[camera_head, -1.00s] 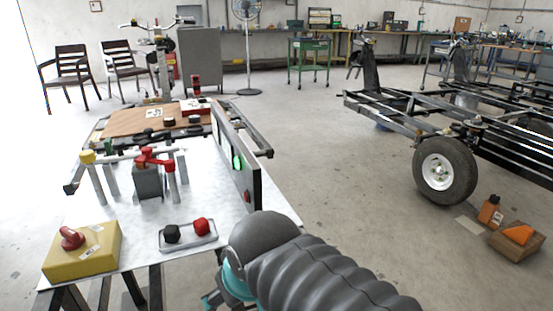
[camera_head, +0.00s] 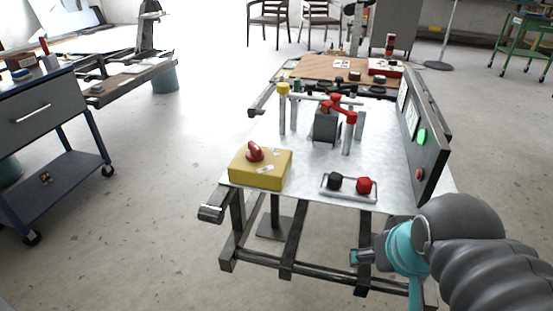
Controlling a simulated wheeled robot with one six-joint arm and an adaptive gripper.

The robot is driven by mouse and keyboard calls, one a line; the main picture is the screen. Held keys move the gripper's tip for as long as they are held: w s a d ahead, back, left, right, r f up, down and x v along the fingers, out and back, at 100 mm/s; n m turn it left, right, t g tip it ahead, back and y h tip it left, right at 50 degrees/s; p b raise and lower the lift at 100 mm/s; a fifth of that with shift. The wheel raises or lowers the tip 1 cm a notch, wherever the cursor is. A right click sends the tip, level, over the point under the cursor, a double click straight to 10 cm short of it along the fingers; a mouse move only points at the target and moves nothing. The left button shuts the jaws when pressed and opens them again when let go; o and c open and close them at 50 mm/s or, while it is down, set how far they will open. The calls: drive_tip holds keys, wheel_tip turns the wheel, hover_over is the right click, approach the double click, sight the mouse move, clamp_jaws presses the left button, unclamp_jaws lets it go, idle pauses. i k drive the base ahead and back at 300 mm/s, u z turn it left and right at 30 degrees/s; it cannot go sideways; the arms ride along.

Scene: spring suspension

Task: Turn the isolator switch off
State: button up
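A yellow box (camera_head: 260,168) with a red rotary knob (camera_head: 255,151) on top, which looks like the isolator switch, sits at the near left corner of the metal-topped bench (camera_head: 300,150). White labels show on the box; they are too small to read. The exact angle of the knob is unclear. My arm reaches in from the lower right, grey and teal. A small dark and teal part at its left end (camera_head: 362,257), apparently my gripper, is below the bench's front edge, right of the yellow box and apart from it. Its fingers cannot be made out.
A tray (camera_head: 348,195) with a black and a red knob lies right of the box. A clamp-like fixture with red and yellow handles (camera_head: 328,112) stands behind. An upright panel (camera_head: 424,135) with a green light edges the right side. A blue drawer trolley (camera_head: 45,120) stands left.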

sight(255, 154)
drive_tip(key=z, duration=1.3)
drive_tip(key=k, duration=0.85)
drive_tip(key=u, duration=1.55)
drive_tip(key=i, duration=0.5)
drive_tip(key=z, duration=0.05)
